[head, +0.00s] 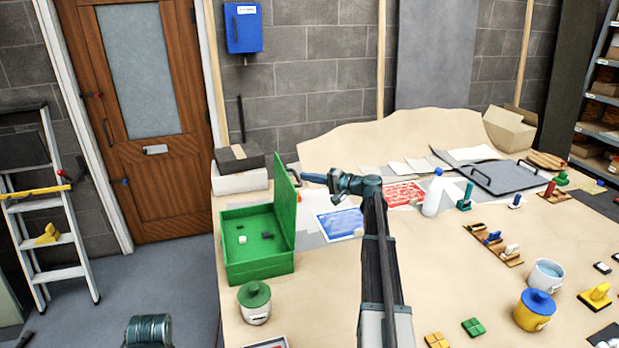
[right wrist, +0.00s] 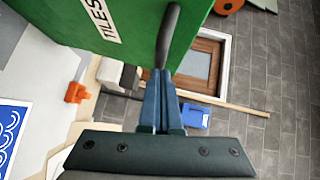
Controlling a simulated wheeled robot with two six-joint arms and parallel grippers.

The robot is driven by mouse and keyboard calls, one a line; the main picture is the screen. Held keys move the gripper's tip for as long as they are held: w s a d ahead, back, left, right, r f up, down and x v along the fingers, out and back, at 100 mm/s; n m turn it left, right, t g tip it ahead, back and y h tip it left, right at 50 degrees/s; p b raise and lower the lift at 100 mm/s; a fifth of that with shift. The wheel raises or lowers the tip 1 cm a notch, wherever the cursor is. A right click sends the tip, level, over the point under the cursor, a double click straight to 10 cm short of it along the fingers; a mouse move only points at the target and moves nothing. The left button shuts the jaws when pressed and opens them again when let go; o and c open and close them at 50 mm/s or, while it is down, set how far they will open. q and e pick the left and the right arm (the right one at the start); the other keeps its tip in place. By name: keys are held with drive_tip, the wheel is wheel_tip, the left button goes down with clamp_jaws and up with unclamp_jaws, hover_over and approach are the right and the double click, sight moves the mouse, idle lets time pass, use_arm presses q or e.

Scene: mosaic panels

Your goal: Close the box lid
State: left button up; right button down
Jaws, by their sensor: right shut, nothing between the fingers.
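The green box (head: 259,269) stands at the left end of the table with several small dark and white pieces inside. Its green lid (head: 285,205) stands open, nearly upright, along the box's right side. In the right wrist view the lid (right wrist: 135,45) shows a white "TILES" label and a dark bar handle (right wrist: 168,35). My right gripper (head: 308,177) is shut and empty, to the right of the lid's upper part, pointing left at it. In the right wrist view its blue fingertips (right wrist: 160,75) are at the handle's lower end; I cannot tell whether they touch. My left gripper is not in view.
A lidded pot (head: 255,310) stands in front of the box. A dark and white stack (head: 239,172) sits behind it. A blue picture sheet (head: 339,223) lies right of the lid, and a white bottle (head: 433,195) stands farther right.

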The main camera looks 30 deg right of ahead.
drive_tip(key=w+a+r+n+g+h+p, duration=0.1)
drive_tip(key=w+a+n+g+h+p, duration=0.1)
drive_tip(key=a+p, duration=0.4)
drive_tip(key=w+a+r+n+g+h+p, duration=0.15)
drive_tip(key=a+p, duration=0.25)
drive_tip(key=a, duration=0.4)
drive_tip(key=w+a+f+n+g+h+b, duration=0.2)
drive_tip(key=a+f+n+h+b, duration=0.3)
drive_tip(key=a+f, duration=0.8)
drive_tip(key=w+h+b, duration=0.1)
drive_tip(key=h+b, duration=0.2)
drive_tip(key=shift+a+f+b, duration=0.35)
drive_tip(key=shift+a+b, duration=0.05)
drive_tip(key=shift+g, duration=0.25)
